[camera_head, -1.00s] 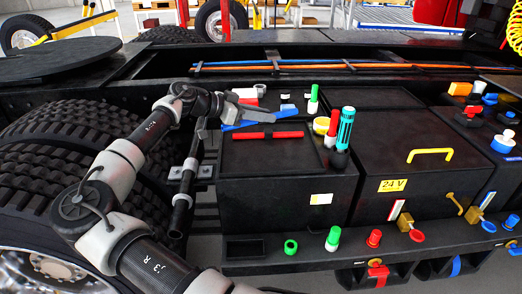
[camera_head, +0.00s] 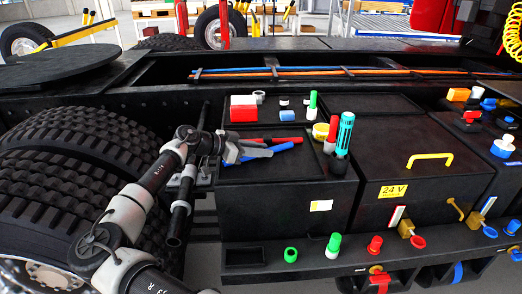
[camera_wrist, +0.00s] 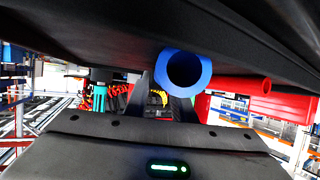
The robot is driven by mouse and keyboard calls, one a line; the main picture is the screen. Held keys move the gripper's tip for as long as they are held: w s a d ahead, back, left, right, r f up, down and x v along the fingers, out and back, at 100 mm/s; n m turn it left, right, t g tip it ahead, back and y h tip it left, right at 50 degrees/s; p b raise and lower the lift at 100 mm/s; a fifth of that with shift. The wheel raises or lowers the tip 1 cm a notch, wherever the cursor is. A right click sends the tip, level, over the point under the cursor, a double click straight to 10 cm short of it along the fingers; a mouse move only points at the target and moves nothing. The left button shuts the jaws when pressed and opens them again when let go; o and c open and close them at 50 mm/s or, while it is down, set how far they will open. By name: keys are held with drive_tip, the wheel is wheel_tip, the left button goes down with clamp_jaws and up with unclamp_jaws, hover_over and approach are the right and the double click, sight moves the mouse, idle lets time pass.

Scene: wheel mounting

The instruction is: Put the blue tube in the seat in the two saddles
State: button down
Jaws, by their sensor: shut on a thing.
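The blue tube (camera_head: 279,148) is in my gripper (camera_head: 245,152), which is shut on it low over the left black box lid. The tube slants up to the right in the head view. In the wrist view the tube shows its open round end (camera_wrist: 184,70) between the fingers. A red tube (camera_head: 288,141) lies just behind it; it also shows in the wrist view (camera_wrist: 240,84). I cannot tell whether the blue tube touches the lid. I cannot clearly make out the two saddles; my gripper may hide part of that area.
A red and white block (camera_head: 243,109), a teal-handled tool (camera_head: 345,132), a yellow ring (camera_head: 320,131) and red and green markers stand around the lid. A yellow handle (camera_head: 430,157) is on the right box. A large tyre (camera_head: 75,170) is at left.

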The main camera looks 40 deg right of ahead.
drive_tip(key=shift+f, duration=0.2)
drive_tip(key=c, duration=1.5)
unclamp_jaws()
drive_tip(key=shift+r, duration=0.1)
